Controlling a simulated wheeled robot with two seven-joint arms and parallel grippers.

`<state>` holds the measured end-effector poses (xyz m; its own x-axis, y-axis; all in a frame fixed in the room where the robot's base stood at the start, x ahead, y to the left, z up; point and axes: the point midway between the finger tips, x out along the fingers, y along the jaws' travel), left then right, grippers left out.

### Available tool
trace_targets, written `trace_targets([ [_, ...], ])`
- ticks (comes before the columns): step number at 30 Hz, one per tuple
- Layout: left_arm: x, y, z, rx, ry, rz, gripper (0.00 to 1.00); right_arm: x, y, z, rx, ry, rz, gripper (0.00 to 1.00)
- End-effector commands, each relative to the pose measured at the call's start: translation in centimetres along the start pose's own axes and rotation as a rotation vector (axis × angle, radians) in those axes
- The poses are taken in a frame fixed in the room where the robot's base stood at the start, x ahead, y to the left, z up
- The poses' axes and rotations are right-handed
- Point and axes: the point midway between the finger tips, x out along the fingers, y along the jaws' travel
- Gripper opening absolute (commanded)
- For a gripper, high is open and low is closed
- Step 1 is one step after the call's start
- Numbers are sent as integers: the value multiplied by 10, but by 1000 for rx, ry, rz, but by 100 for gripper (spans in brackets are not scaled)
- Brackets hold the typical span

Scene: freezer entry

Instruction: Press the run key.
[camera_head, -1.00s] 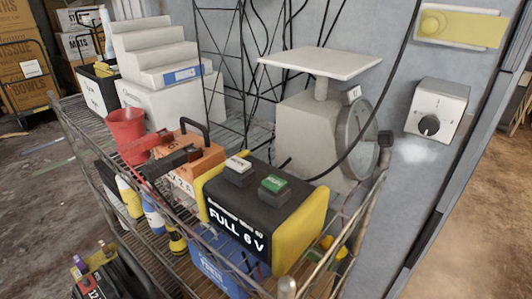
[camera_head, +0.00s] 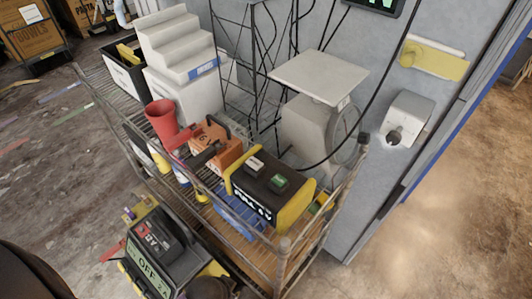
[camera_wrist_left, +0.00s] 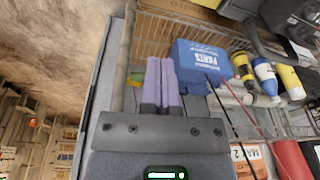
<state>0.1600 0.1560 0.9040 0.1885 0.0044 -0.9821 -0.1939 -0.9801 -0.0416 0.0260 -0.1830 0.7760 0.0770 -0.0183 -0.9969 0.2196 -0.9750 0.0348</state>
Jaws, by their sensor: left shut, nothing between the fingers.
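A black box with yellow ends (camera_head: 262,196) stands on the top of the wire cart in the head view. Its front display has white lettering, now hard to read. Two raised keys sit on its top, a white one (camera_head: 256,164) at left and a green one (camera_head: 278,181) at right. Their legends are too small to read, so I cannot tell which is the run key. My left gripper shows in the wrist view (camera_wrist_left: 161,62), its purple fingers shut together and empty, in front of the cart beside a blue parts box (camera_wrist_left: 200,62). The right gripper is not visible.
A wall dial box (camera_head: 407,118) is at right. Floor at right is clear.

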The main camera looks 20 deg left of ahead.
Motion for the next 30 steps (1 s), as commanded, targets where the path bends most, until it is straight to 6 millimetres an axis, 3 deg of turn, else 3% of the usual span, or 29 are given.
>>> trace_targets([
  [1, -49, -1, -16, -3, 19, 0, 0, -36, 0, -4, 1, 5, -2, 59],
  [6, -155, -3, -53, -23, 64, 7, 0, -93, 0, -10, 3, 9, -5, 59],
  [12, -250, 2, -87, -94, 128, 60, 0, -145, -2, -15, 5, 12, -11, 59],
  [15, -284, 13, -113, -187, 174, 141, 0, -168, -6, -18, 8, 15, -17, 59],
  [18, -291, 32, -149, -387, 195, 305, 0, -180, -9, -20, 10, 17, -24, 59],
  [21, -271, 42, -191, -734, 138, 496, 0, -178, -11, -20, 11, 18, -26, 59],
  [23, -259, 36, -216, -990, 78, 587, 0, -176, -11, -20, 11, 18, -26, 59],
  [27, -248, 4, -260, -1474, -20, 710, 0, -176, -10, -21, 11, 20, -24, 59],
  [30, -246, -15, -277, -1672, -49, 755, 0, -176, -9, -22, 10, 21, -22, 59],
])
